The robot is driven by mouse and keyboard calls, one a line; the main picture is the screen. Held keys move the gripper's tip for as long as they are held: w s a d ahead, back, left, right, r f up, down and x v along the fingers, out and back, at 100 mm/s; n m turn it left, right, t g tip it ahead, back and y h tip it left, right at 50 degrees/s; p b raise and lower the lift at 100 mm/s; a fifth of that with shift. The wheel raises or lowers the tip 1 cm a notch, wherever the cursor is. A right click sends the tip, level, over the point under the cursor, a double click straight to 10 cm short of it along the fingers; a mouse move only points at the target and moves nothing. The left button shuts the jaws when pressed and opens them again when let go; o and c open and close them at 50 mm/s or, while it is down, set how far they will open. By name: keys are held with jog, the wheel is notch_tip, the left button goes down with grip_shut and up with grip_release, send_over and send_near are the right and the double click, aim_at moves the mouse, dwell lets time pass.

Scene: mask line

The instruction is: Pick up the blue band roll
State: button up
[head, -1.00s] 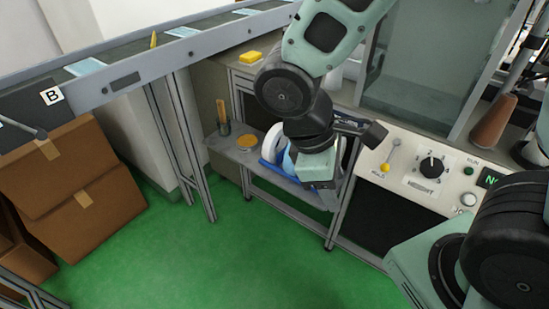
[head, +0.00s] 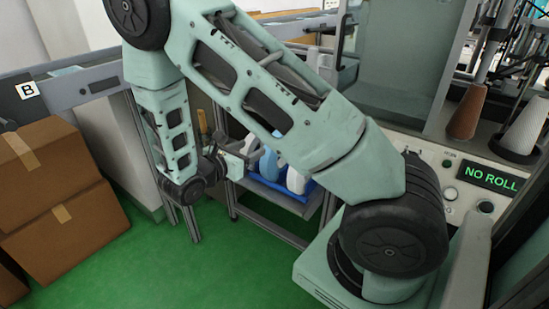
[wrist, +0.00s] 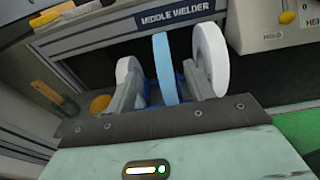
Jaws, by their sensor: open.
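The blue band roll (head: 268,164) stands on edge in a blue tray (head: 266,187) on the low shelf. In the wrist view the roll (wrist: 165,66) stands edge-on between two white rolls, one at left (wrist: 124,66) and one at right (wrist: 212,58). My gripper (head: 243,160) is at the left of the rolls in the head view. In the wrist view my gripper (wrist: 161,80) is open, with one grey finger on each side of the blue roll in the picture. The gap in depth is hard to judge. The fingers hide parts of the tray and white rolls.
A yellow disc (wrist: 99,104) and a wooden-handled tool (wrist: 47,92) lie left of the rolls. A "MIDDLE WELDER" label (wrist: 178,17) is on the frame above. The machine display (head: 490,178) reads "NO ROLL". Cardboard boxes (head: 50,175) stand at left; the green floor is open.

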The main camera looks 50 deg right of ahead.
aim_at(267, 150)
jog(key=d, duration=0.2)
jog(key=d+f, duration=0.1)
jog(key=d, duration=0.5)
jog(key=shift+w+d+f, duration=0.15)
jog(key=shift+w+d, duration=0.1)
jog(key=shift+w, duration=0.05)
jog(key=shift+w+d+f, duration=0.1)
jog(key=shift+d+f, duration=0.05)
jog(key=shift+d, duration=1.2)
jog(key=shift+w+d+f, duration=0.1)
jog(key=shift+d, duration=1.25)
jog(key=shift+c, duration=0.3)
grip_shut()
jog(key=shift+r, duration=0.1)
